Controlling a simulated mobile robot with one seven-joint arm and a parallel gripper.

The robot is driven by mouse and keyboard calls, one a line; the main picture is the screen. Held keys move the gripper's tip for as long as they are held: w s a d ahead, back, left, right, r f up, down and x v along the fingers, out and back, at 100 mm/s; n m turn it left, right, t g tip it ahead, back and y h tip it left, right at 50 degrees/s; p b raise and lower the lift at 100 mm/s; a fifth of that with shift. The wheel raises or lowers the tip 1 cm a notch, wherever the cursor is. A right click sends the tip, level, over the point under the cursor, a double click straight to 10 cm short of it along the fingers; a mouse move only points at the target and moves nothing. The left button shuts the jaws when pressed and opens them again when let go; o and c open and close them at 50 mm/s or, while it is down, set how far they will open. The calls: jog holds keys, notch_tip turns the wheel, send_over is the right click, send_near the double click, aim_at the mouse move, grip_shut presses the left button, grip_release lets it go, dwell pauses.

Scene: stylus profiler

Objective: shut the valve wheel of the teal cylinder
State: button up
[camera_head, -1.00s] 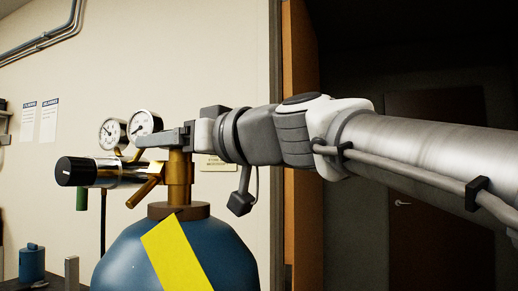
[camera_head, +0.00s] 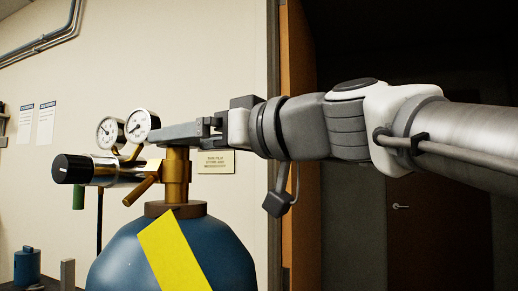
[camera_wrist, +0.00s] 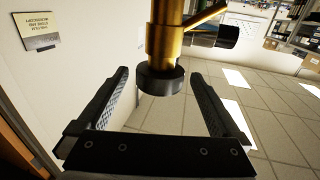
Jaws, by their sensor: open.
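The teal cylinder (camera_head: 170,255) stands at lower left in the head view, dark blue-teal with a yellow band and a brass valve (camera_head: 176,175) on top. My gripper (camera_head: 163,135) reaches in from the right at the height of the valve's top, and its fingers hide the wheel there. In the wrist view, which is upside down, the dark round valve wheel (camera_wrist: 160,82) caps the brass stem. It lies between the tips of my open gripper (camera_wrist: 158,72), with a visible gap on each side. The cylinder body is out of the wrist view.
A regulator (camera_head: 100,170) with a black knob and two gauges (camera_head: 140,125) sits just left of the valve. A wall sign (camera_head: 216,162) hangs behind it. A door frame (camera_head: 296,150) stands behind my arm. A small blue bottle (camera_head: 27,265) stands at far left.

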jog(key=v, duration=1.2)
jog(key=shift+b, duration=0.4)
jog(key=shift+a, duration=0.1)
